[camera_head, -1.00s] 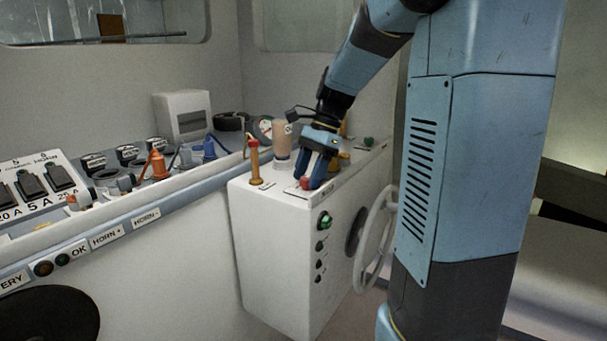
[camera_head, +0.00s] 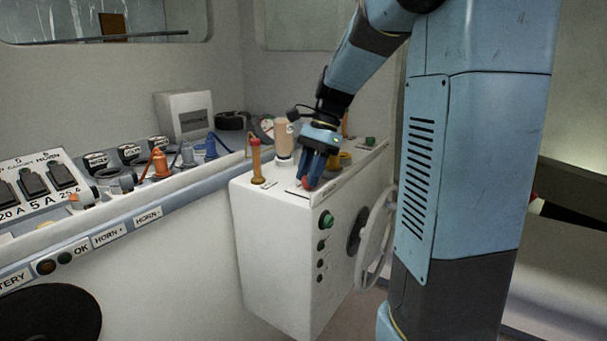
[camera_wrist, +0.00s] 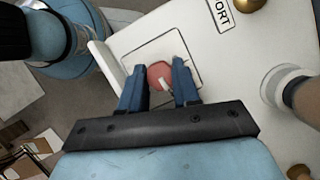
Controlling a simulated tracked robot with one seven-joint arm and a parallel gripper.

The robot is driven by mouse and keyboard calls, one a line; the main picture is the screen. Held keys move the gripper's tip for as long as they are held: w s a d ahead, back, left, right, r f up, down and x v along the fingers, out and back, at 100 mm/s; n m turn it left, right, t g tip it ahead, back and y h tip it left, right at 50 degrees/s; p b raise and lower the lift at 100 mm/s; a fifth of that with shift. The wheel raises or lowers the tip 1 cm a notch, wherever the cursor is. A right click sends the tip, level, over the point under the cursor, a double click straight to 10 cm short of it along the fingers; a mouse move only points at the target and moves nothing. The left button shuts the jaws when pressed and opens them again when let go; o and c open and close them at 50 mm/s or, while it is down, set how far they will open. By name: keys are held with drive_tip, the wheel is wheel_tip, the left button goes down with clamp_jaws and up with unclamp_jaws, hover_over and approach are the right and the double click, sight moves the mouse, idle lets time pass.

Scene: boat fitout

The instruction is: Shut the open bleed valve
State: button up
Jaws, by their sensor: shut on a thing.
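A round red knob (camera_head: 307,184) stands on top of the white console (camera_head: 274,225). In the wrist view the red knob (camera_wrist: 159,72) carries a pale pointer mark and sits within a square outlined plate. My gripper (camera_head: 311,174) reaches down over it, and its two blue fingers (camera_wrist: 158,68) are on either side of the knob, shut on it.
An orange-brown lever (camera_head: 256,160) stands left of my gripper, and a tan cylinder (camera_head: 284,138) stands close behind. A white handwheel (camera_head: 376,238) projects from the console's right side. Switches and plugs line the left bench (camera_head: 120,205).

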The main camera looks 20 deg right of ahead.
drive_tip(key=n, duration=0.2)
drive_tip(key=n+g+h, duration=0.1)
drive_tip(key=n, duration=0.1)
drive_tip(key=shift+w+d, duration=0.15)
drive_tip(key=shift+d, duration=0.05)
drive_tip(key=n+g+h, duration=0.1)
drive_tip(key=n, duration=0.3)
drive_tip(key=shift+a+n, duration=0.1)
drive_tip(key=shift+n, duration=0.2)
drive_tip(key=n+g+h, duration=0.1)
drive_tip(key=n+h, duration=0.1)
drive_tip(key=n, duration=0.2)
drive_tip(key=shift+a, duration=0.15)
drive_tip(key=shift+a+n+h, duration=0.15)
drive_tip(key=shift+n+h, duration=0.55)
drive_tip(key=shift+n, duration=1.4)
drive_tip(key=o, duration=1.1)
drive_tip(key=shift+c, duration=0.2)
drive_tip(key=shift+w, duration=0.1)
